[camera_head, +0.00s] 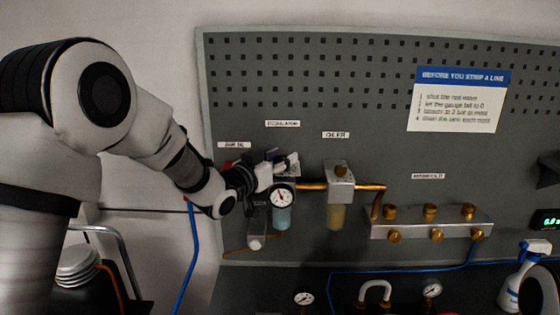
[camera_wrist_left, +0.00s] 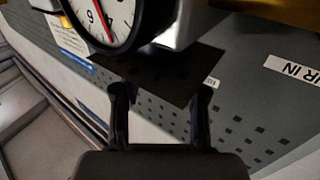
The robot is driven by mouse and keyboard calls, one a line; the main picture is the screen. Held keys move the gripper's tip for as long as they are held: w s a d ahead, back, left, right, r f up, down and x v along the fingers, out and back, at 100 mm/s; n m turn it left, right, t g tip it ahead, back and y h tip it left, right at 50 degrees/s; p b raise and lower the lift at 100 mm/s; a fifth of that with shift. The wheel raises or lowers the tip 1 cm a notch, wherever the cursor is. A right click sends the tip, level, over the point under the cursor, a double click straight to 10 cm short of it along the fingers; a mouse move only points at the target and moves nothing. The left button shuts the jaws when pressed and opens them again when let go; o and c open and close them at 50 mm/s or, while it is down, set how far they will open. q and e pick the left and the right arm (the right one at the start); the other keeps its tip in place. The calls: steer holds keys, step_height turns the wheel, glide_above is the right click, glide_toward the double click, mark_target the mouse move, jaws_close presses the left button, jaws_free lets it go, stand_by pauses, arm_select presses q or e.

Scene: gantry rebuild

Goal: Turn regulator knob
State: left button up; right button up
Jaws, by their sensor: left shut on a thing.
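The regulator hangs on the grey panel below its label (camera_head: 282,124), with a round white gauge (camera_head: 282,197) on its front and a bluish bowl (camera_head: 282,218) underneath. My left gripper (camera_head: 280,165) is at the top of the regulator, just above the gauge, and covers much of it. In the left wrist view the two dark fingers (camera_wrist_left: 161,98) are either side of a dark, flat-edged knob (camera_wrist_left: 165,75); the gripper is shut on it. The gauge (camera_wrist_left: 104,18) shows close up at the top left there. The knob is not clear in the head view. My right gripper is out of view.
An oiler (camera_head: 340,184) stands right of the regulator, joined by a brass pipe (camera_head: 312,187). A manifold (camera_head: 432,222) with several brass fittings is further right. A white and blue bottle (camera_head: 520,275) and small gauges (camera_head: 303,298) are low in front.

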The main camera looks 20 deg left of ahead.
arm_select(q)
steer(key=m+g+h+p, duration=0.1)
steer(key=h, duration=0.1)
steer(key=shift+a+m+h, duration=0.1)
steer(key=shift+m+h, duration=0.2)
steer(key=shift+m, duration=0.1)
steer(key=shift+m+g+h, duration=0.3)
steer(key=shift+h, duration=0.4)
steer(key=o, duration=1.2)
steer(key=shift+w+f, duration=0.1)
steer(key=shift+c, duration=0.2)
steer(key=shift+w+d+f, duration=0.1)
steer(key=shift+w+d, duration=0.15)
steer(key=shift+w, duration=0.05)
steer(key=v, duration=1.1)
steer(key=shift+s+a, duration=0.2)
steer(key=shift+s, duration=0.1)
